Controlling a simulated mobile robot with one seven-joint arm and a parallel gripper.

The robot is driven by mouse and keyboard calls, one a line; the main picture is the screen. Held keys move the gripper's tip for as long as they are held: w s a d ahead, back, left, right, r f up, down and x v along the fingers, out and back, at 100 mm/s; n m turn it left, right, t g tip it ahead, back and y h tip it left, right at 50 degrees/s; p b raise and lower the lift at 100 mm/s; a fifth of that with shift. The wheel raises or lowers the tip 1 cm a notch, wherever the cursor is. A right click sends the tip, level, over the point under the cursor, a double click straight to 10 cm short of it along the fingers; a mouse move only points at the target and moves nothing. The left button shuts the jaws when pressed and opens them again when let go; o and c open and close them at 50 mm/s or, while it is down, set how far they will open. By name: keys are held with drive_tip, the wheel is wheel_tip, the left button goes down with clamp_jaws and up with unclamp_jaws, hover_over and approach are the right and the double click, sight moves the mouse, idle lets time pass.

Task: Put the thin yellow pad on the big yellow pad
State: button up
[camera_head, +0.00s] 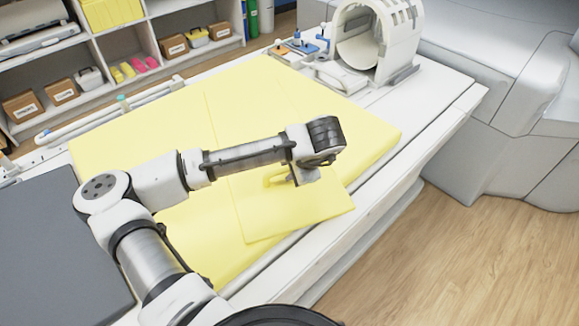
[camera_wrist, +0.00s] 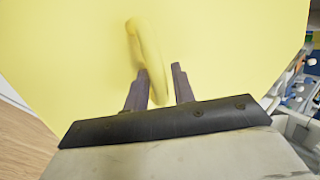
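The thin yellow pad (camera_head: 303,207) is a flat sheet over the middle of the big yellow pad (camera_head: 150,117). Its near corner reaches the big pad's front edge; I cannot tell whether it rests flat or is slightly raised. It has a curved yellow handle (camera_head: 277,180). My gripper (camera_head: 294,180) points down at this handle, close to the sheet. In the wrist view, the handle (camera_wrist: 150,60) stands between the two fingers of my gripper (camera_wrist: 160,85). It lies close to the left finger, with a narrow gap seeming to show by the right one. Firm contact is unclear.
The big pad lies on a long white table (camera_head: 445,103). A dark grey pad (camera_head: 60,240) lies at left. A white ring-shaped coil (camera_head: 375,40) stands at the table's far end, beside the scanner (camera_head: 500,80). Shelves (camera_head: 110,50) line the back. Wood floor (camera_head: 470,260) is clear at right.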

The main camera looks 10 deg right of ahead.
drive_tip(key=shift+o, duration=0.9)
drive_tip(key=v, duration=1.2)
drive_tip(key=shift+d, duration=0.1)
